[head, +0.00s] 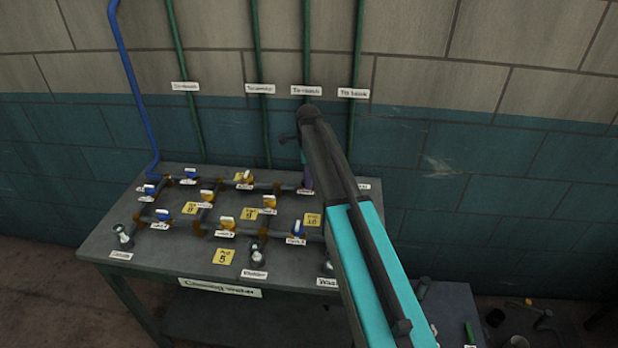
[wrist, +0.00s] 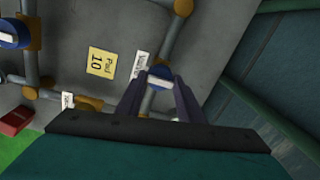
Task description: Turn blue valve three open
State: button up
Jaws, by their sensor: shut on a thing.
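In the wrist view a blue valve (wrist: 160,73) with a white bar handle (wrist: 160,82) sits on a grey pipe. The handle lies roughly crosswise to the pipe. The fingers of my gripper (wrist: 160,88) are on either side of it and shut on it. In the head view my gripper (head: 307,180) reaches down to the back right of the bench's pipework, and my arm hides most of this valve. A small white label (wrist: 139,66) stands beside the valve; its text is too small to read surely.
Another blue valve (head: 298,230) sits nearer the bench front; several yellow valves (head: 227,224) and blue ones fill the left. A yellow card (wrist: 101,62) marked 10 lies near the held valve. Green pipes (head: 257,90) climb the wall behind.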

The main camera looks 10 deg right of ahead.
jog(key=shift+s, duration=0.15)
jog(key=shift+f+n, duration=0.1)
jog(key=shift+n, duration=0.3)
jog(key=n+b, duration=0.1)
jog(key=n, duration=0.3)
jog(key=n+b, duration=0.1)
jog(key=n, duration=0.3)
jog(key=shift+y, duration=0.3)
jog(key=n, duration=0.4)
jog(key=shift+n+g, duration=0.3)
jog(key=shift+n+b, duration=0.45)
jog(key=shift+n, duration=1.85)
